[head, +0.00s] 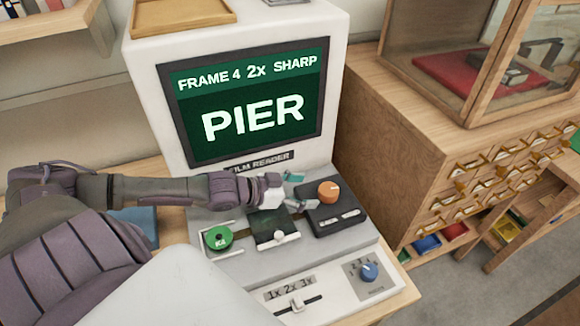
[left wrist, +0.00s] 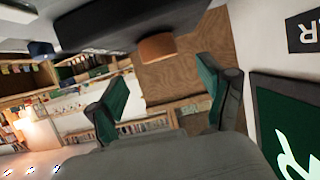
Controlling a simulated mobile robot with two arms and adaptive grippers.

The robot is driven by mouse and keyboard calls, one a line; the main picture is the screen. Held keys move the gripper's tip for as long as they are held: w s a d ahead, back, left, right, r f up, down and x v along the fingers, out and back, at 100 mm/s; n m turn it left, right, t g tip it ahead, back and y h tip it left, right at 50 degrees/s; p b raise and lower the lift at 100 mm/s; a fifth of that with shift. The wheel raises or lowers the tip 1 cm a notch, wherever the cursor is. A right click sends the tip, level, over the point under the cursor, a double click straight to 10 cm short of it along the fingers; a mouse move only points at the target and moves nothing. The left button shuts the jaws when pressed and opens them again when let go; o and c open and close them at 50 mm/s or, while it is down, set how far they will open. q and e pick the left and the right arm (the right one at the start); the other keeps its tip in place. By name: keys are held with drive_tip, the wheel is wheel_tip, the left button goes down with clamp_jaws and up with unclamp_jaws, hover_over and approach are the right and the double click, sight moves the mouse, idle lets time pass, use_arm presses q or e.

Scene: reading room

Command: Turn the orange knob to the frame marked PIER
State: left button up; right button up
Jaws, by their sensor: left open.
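The orange knob (head: 329,191) stands on the dark block at the right of the film reader's deck. It also shows in the left wrist view (left wrist: 157,47), beyond and above the gap between the fingers. The screen (head: 252,108) reads "FRAME 4 2x SHARP" and "PIER" in white on green. My left gripper (head: 299,190) is open, just left of the knob; its fingers (left wrist: 165,95) show spread apart with nothing between them in the left wrist view. In the head view the knob's face is clear of the fingers. My right gripper is not in view.
A green reel (head: 217,239) marked K4, a dark film stage (head: 272,230), a magnification slider (head: 296,304) and a blue knob (head: 369,271) sit around the orange knob. A wooden cabinet of small drawers (head: 470,190) stands to the right, with a glass case above it.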

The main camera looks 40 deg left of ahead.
use_arm(q)
drive_tip(key=shift+v, duration=2.15)
